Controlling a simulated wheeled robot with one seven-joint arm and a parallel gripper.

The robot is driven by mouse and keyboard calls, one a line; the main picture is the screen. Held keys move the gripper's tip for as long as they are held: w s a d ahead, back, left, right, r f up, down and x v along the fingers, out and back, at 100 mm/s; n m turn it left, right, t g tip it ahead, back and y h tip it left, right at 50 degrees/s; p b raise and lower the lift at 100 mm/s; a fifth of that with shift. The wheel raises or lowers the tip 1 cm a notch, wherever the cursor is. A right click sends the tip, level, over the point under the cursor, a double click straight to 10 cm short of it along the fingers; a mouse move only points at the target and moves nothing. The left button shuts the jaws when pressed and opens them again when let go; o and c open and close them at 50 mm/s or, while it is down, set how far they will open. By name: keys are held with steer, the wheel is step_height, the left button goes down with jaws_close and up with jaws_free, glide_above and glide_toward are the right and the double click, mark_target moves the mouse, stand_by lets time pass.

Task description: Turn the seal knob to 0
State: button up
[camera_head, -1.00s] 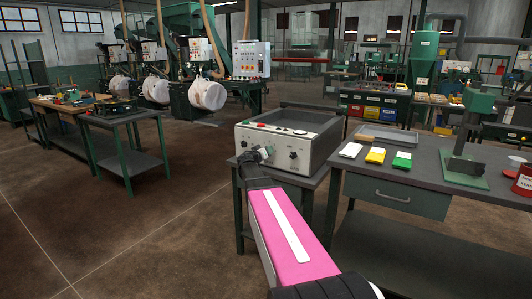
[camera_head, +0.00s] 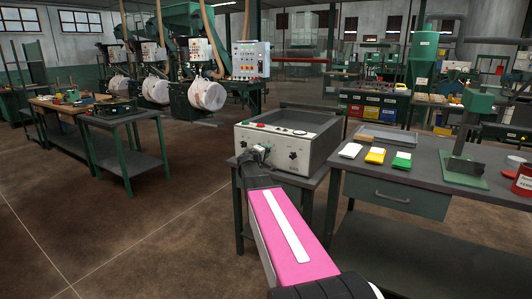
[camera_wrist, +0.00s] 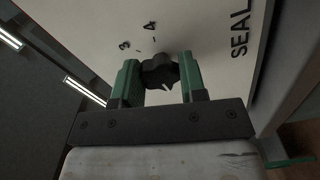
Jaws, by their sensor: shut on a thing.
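The seal knob (camera_wrist: 159,72) is black and lobed, on the pale front panel beside the printed word SEAL. The figures 3 and 4 show on the panel beyond it; other figures are hidden. A small white mark shows on the knob's side nearest my wrist, facing away from 3 and 4. My gripper (camera_wrist: 160,80) has its two green fingers closed on the knob, one on each side. In the head view my gripper (camera_head: 257,154) is at the left of the white sealing machine's front (camera_head: 276,148), and hides the knob there.
A second black knob (camera_head: 292,155) is right of my gripper on the same panel. A red button (camera_head: 261,125) sits above. The workbench (camera_head: 430,178) at right holds white, yellow and green packets and a green press (camera_head: 466,150). The floor at left is open.

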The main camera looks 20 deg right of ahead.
steer(key=shift+n, duration=0.6)
steer(key=o, duration=0.9)
steer(key=shift+a, duration=0.1)
steer(key=v, duration=1)
steer(key=shift+s+a, duration=0.3)
steer(key=shift+s+f, duration=0.1)
